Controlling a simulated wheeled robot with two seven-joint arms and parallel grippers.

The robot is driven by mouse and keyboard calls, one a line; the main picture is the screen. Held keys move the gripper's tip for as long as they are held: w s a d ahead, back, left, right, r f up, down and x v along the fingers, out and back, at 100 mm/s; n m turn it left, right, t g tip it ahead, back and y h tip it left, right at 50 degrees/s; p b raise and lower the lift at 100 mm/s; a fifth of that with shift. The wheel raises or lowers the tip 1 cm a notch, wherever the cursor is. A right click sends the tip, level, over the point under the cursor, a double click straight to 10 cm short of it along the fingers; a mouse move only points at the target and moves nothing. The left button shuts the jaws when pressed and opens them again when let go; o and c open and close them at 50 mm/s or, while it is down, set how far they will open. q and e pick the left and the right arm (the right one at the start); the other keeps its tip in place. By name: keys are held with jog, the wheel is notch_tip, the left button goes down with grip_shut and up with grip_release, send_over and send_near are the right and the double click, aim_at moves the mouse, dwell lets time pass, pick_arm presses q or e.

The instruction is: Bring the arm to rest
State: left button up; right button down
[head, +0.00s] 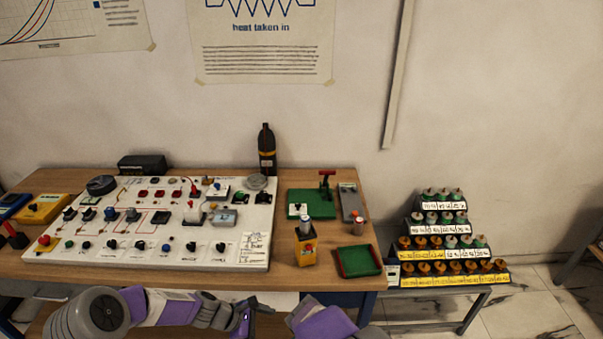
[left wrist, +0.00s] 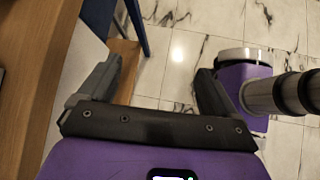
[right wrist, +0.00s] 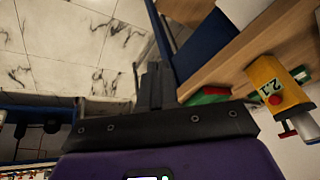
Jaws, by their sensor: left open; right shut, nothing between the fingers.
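My left arm (head: 170,306) lies along the front edge of the table in the head view. Its gripper shows in the left wrist view (left wrist: 155,88), open and empty, with the tiled floor behind and the table side at left. My right arm (head: 325,322) shows at the bottom middle of the head view; its fingertips are not clear there. In the right wrist view my right gripper (right wrist: 153,75) has its fingers together with nothing between them. The table edge and a yellow block (right wrist: 275,85) are to its right, apart from it.
A white gauge panel (head: 230,258) covers the table's left part. A yellow block (head: 304,247), a green tray (head: 359,260) and a green base with a red handle (head: 325,185) stand at right. A stepped rack (head: 455,281) of weights stands beyond the table's right end.

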pick_arm(q)
jog(key=s+f+m+y, duration=0.2)
jog(key=s+f+m, duration=0.4)
jog(key=s, duration=0.4)
jog(key=s+f+m+g+y, duration=0.1)
jog(key=s+f+m+y, duration=0.1)
jog(key=s+f+m, duration=0.4)
jog(key=s+m, duration=0.3)
jog(key=s, duration=0.1)
jog(key=shift+s+d+f+y, duration=0.15)
jog(key=shift+s+y, duration=0.05)
jog(key=shift+y, duration=0.2)
pick_arm(e)
jog(key=s+d+f+n+g+y, duration=0.1)
jog(key=s+d+f+n+y, duration=0.1)
jog(key=s+f, duration=0.5)
jog(key=s+d+f+n+g+y, duration=0.2)
jog(key=s+f+n+y, duration=0.2)
jog(key=s+f, duration=0.4)
notch_tip(320, 180, down, 6)
jog(key=shift+d+r+n, duration=0.25)
jog(key=shift+d+n, duration=0.05)
jog(key=shift+n, duration=0.4)
